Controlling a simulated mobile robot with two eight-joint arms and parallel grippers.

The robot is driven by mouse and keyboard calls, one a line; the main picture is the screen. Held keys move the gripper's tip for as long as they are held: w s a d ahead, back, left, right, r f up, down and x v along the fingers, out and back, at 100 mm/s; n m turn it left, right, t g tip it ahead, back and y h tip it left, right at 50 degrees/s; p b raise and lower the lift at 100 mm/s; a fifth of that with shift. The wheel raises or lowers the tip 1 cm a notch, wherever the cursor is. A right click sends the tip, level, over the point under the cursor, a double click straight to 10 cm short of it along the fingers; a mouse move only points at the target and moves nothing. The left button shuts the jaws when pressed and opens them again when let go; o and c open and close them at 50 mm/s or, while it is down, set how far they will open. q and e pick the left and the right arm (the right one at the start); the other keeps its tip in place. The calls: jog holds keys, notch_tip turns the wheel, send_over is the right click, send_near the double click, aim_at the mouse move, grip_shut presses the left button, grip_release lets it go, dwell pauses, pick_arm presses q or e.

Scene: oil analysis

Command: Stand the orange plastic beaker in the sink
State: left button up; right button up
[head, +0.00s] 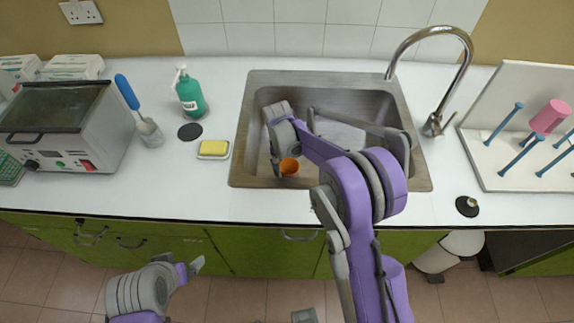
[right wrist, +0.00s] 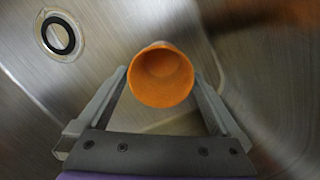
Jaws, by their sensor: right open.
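The orange plastic beaker (head: 289,166) is inside the steel sink (head: 240,150), near its front left. In the right wrist view the beaker (right wrist: 161,78) shows its open mouth towards the camera and looks upright on the sink floor. My right gripper (right wrist: 160,76) is open, with one finger on each side of the beaker; I see no clear grip on it. In the head view my right arm reaches down into the sink and its wrist partly hides the fingers. My left gripper (head: 190,268) is low in front of the counter, away from the beaker; its finger gap is unclear.
The drain (right wrist: 58,36) is beside the beaker. A tap (head: 440,90) arches behind the sink. A yellow sponge (head: 213,147) and a green soap bottle (head: 190,97) stand left of it. A drying rack (head: 490,175) with a pink vessel (head: 549,113) is at the right.

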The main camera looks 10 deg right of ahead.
notch_tip(320, 180, up, 12)
jog(key=a, duration=0.1)
jog(key=s+d+r+m+t, duration=0.1)
jog(key=s+r, duration=0.1)
jog(key=s, duration=0.2)
jog(key=s+d+r+m+t, duration=0.1)
jog(key=s+r, duration=0.1)
jog(key=s, duration=0.2)
jog(key=s+d+r+m, duration=0.1)
jog(key=s+r, duration=0.1)
jog(key=s, duration=0.3)
jog(key=shift+m+t+y+p, duration=0.3)
jog(key=shift+t+y, duration=0.1)
jog(key=shift+m+t, duration=0.6)
jog(key=shift+m, duration=0.2)
jog(key=s, duration=0.6)
jog(key=shift+s+d+f, duration=0.2)
jog(key=shift+d+f, duration=0.1)
jog(key=shift+d, duration=0.05)
jog(key=s+f, duration=0.1)
jog(key=s, duration=0.1)
jog(key=s+f+m+t, duration=0.1)
jog(key=s, duration=0.2)
jog(key=s+f+m, duration=0.1)
jog(key=s, duration=0.2)
jog(key=shift+s+d+f+t, duration=0.25)
jog(key=shift+d+f+t, duration=0.05)
jog(key=shift+f+t, duration=0.1)
jog(key=shift+s+f+m, duration=0.3)
